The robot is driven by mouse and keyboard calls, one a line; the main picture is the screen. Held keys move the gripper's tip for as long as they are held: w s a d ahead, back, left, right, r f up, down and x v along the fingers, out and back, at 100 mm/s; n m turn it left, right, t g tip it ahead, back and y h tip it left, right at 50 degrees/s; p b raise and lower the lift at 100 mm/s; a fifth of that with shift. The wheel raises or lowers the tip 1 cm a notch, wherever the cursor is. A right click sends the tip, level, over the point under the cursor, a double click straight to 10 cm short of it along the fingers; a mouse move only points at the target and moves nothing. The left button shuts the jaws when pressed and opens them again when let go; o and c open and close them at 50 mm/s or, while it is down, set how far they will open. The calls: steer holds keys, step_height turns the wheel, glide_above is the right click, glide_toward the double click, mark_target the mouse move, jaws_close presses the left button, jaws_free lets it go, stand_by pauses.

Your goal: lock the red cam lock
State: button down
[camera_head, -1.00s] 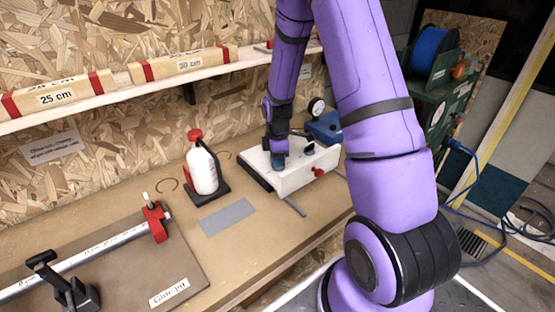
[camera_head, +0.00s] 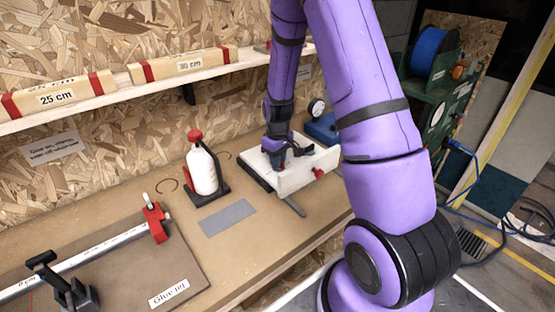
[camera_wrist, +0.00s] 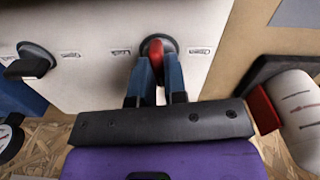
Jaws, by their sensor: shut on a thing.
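The red cam lock (camera_wrist: 157,47) sits in a black round seat on the white panel in the wrist view. My gripper (camera_wrist: 156,80) has its two blue-grey fingers on either side of the red lever, shut on it. In the head view my gripper (camera_head: 276,160) reaches down onto the top of the white box (camera_head: 295,181) and hides the red lock. Small printed marks flank the seat on the panel.
A black knob (camera_wrist: 32,62) sits on the same panel. A red knob (camera_head: 318,172) is on the box's front. A white bottle with red cap (camera_head: 202,170) stands left of the box, with a grey plate (camera_head: 228,217) in front. The glue jig (camera_head: 120,265) lies front left.

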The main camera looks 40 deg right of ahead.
steer(key=m, duration=0.4)
steer(key=shift+d+m, duration=0.1)
steer(key=shift+m, duration=0.2)
steer(key=m, duration=0.4)
steer(key=shift+m, duration=0.3)
steer(key=m, duration=0.4)
steer(key=shift+d, duration=0.1)
steer(key=shift+m, duration=2.3)
steer(key=c, duration=1.2)
jaws_free()
steer(key=shift+s, duration=0.1)
steer(key=shift+o, duration=0.2)
step_height(320, 180, up, 11)
